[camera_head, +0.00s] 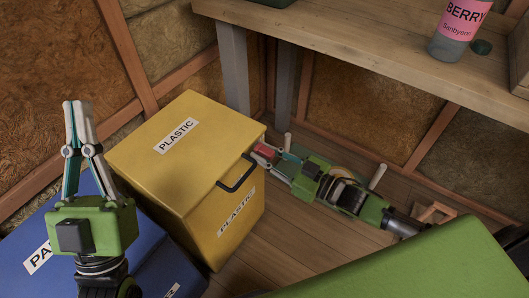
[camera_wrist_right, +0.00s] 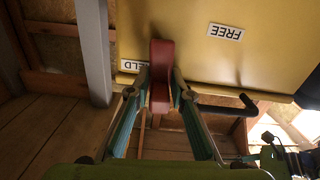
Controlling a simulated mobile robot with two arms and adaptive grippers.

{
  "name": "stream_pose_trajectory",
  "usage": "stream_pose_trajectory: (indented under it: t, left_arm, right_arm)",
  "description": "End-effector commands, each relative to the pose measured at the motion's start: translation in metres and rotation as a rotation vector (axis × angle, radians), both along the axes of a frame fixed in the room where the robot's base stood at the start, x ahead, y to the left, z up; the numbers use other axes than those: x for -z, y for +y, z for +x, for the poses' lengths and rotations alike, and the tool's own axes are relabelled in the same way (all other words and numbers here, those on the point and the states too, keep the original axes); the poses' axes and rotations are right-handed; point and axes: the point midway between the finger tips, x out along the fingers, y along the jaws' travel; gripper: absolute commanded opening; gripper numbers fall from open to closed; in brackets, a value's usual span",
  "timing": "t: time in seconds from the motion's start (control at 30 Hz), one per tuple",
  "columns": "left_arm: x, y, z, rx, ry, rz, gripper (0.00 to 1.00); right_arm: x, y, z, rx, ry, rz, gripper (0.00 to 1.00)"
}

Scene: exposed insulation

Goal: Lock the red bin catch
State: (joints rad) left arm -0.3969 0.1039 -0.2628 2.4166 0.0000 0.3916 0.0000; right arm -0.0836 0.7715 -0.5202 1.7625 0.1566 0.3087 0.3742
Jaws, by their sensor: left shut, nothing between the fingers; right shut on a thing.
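The yellow bin (camera_head: 190,150) stands in the middle left of the head view, with PLASTIC labels and a black handle (camera_head: 237,175) on its front. The red catch (camera_wrist_right: 161,60) is upright against the bin's yellow side in the right wrist view. A FREE label (camera_wrist_right: 226,31) is right of it; another label, partly hidden and ending in "ELD" (camera_wrist_right: 130,66), is just left. My right gripper (camera_wrist_right: 160,92) is shut on the catch's lower part; in the head view the gripper (camera_head: 268,152) is at the bin's right side. My left gripper (camera_head: 76,104) is shut, empty and raised.
A blue bin (camera_head: 150,270) stands left of the yellow one, partly behind my left arm. A wooden table (camera_head: 370,55) with a pink-labelled bottle (camera_head: 460,28) is at the upper right. A green surface (camera_head: 430,265) fills the lower right. Wooden floor (camera_head: 265,250) shows between.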

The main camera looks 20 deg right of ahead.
Motion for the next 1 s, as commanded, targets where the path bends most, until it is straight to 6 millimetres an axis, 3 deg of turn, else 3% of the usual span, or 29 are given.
stream_pose_trajectory:
  t: [0.13, 0.17, 0.2, 0.23, 0.67, 1.0]
  left_arm:
    - [0.000, 0.000, 0.000, 0.000, -0.001, 0.000, 0.00]
    - [0.000, 0.000, 0.000, 0.000, -0.001, 0.000, 0.00]
    - [0.000, 0.000, 0.000, 0.000, -0.002, -0.001, 0.00]
    - [0.000, 0.000, 0.000, 0.000, -0.002, -0.001, 0.00]
    - [0.000, 0.000, 0.000, 0.001, -0.001, -0.001, 0.00]
    - [0.000, 0.000, 0.000, 0.001, -0.002, -0.001, 0.00]
  right_arm:
    - [0.001, 0.000, 0.000, 0.000, 0.004, 0.003, 0.00]
    - [0.001, 0.000, 0.000, 0.000, 0.004, 0.004, 0.23]
    - [0.001, 0.000, 0.000, 0.000, 0.004, 0.004, 0.33]
    - [0.001, 0.000, 0.000, 0.000, 0.004, 0.003, 0.38]
    - [0.001, -0.004, -0.004, 0.001, 0.003, 0.000, 0.38]
    - [0.003, -0.036, -0.047, 0.001, 0.008, -0.001, 0.38]
